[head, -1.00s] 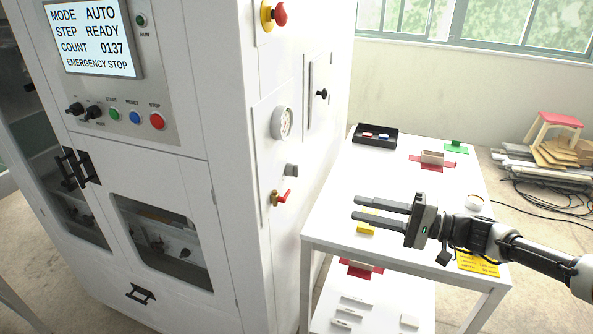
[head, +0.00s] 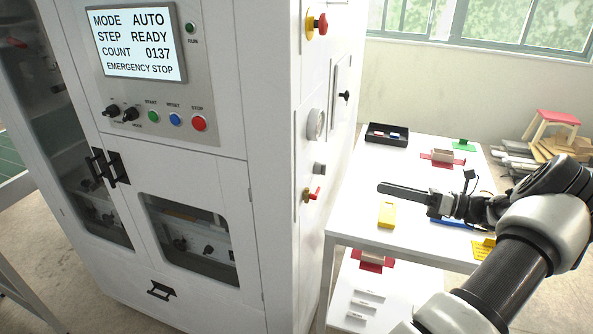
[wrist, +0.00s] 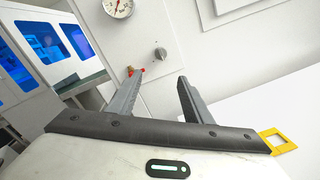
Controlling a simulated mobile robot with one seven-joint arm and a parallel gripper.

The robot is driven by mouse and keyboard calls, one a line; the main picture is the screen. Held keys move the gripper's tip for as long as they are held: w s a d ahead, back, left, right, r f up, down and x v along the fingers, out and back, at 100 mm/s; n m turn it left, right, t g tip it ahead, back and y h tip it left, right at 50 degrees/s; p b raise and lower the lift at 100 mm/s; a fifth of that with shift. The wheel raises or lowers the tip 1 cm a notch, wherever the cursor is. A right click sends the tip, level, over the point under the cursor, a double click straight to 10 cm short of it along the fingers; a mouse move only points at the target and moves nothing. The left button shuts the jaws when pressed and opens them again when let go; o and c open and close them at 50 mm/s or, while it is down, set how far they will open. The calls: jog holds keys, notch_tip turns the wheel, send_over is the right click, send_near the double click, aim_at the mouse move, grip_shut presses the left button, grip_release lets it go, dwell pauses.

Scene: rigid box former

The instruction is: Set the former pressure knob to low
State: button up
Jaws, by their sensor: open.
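A small grey knob (head: 319,168) sits on the machine's white side panel, below a round pressure gauge (head: 316,124). In the wrist view the knob (wrist: 159,53) has a pointer-like grip and lies ahead, beyond my fingertips. Its markings are too small to read. My gripper (head: 380,187) is above the white table, right of the side panel and apart from the knob. In the wrist view my gripper (wrist: 158,80) has its two fingers spread with nothing between them. The gauge (wrist: 118,6) is partly cut off by the top edge there.
A red-handled valve (head: 312,194) sticks out just below the knob. A red emergency button (head: 320,23) and a black handle (head: 345,96) are higher on that side. The table (head: 350,222) carries a black tray (head: 387,135) and a yellow block (head: 387,215).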

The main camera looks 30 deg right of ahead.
aim_at(320, 169)
jog(key=p+x, duration=0.2)
jog(key=x, duration=1.5)
jog(key=shift+w+d+r+m, duration=0.15)
jog(key=shift+w+r+m, duration=0.05)
jog(key=shift+r+m, duration=0.2)
jog(key=c, duration=1.1)
jog(key=shift+o, duration=0.2)
